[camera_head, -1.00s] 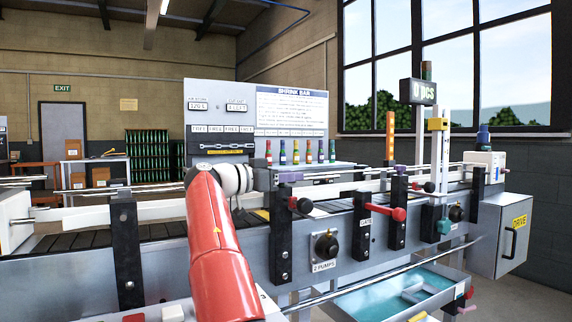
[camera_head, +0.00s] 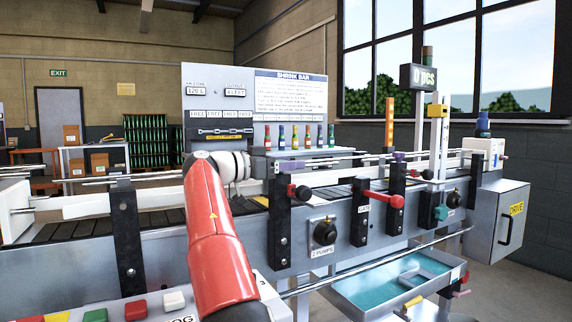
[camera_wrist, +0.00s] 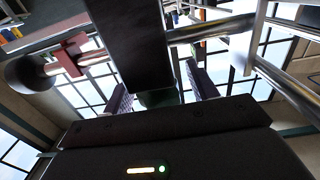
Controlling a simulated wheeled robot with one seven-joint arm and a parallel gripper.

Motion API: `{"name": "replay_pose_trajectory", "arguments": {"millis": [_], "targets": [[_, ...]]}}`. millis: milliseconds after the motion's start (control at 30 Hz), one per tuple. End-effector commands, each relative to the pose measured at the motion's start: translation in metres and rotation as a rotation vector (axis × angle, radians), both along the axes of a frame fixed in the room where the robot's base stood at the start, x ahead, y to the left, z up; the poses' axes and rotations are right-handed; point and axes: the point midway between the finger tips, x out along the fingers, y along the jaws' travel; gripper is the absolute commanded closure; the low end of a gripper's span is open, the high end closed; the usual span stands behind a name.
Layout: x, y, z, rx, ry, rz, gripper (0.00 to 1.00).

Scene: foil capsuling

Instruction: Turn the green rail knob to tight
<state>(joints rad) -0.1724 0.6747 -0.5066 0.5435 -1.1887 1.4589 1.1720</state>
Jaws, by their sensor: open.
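In the wrist view my gripper (camera_wrist: 160,94) has its two dark fingers spread apart. A dark green rounded thing (camera_wrist: 158,98), probably the green rail knob, shows between them, below the end of a black post (camera_wrist: 138,40). It is partly hidden by the gripper body, and I cannot tell whether the fingers touch it. In the head view my red arm reaches to the conveyor rail and my fingertips cannot be made out there. A separate teal knob (camera_head: 441,213) sits farther right on the conveyor.
Black rail posts (camera_head: 280,220) stand along the conveyor side (camera_head: 340,225), with black knobs (camera_head: 303,192) and a red handle (camera_head: 388,200) sticking out. Colored buttons (camera_head: 135,309) are at the front left. A tray (camera_head: 385,283) hangs below. Metal rails (camera_wrist: 285,85) run close to my gripper's right.

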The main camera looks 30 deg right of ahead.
Motion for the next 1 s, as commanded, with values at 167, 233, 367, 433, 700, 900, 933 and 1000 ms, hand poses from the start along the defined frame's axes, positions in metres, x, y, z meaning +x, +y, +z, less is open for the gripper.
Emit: {"name": "replay_pose_trajectory", "arguments": {"millis": [167,233,367,433,700,900,933,1000], "targets": [[0.000,0.003,0.000,0.000,0.000,0.001,0.42],[0.000,0.009,0.000,-0.001,0.000,0.003,0.42],[0.000,0.030,0.000,-0.001,0.000,0.004,0.42],[0.001,0.043,0.000,-0.001,0.001,0.003,0.42],[-0.001,0.075,0.000,-0.001,0.001,0.001,0.42],[-0.001,0.078,0.000,0.000,0.001,-0.001,0.42],[-0.001,0.078,0.000,0.000,0.001,-0.001,0.42],[-0.001,0.078,0.000,0.000,0.001,-0.001,0.42]]}}
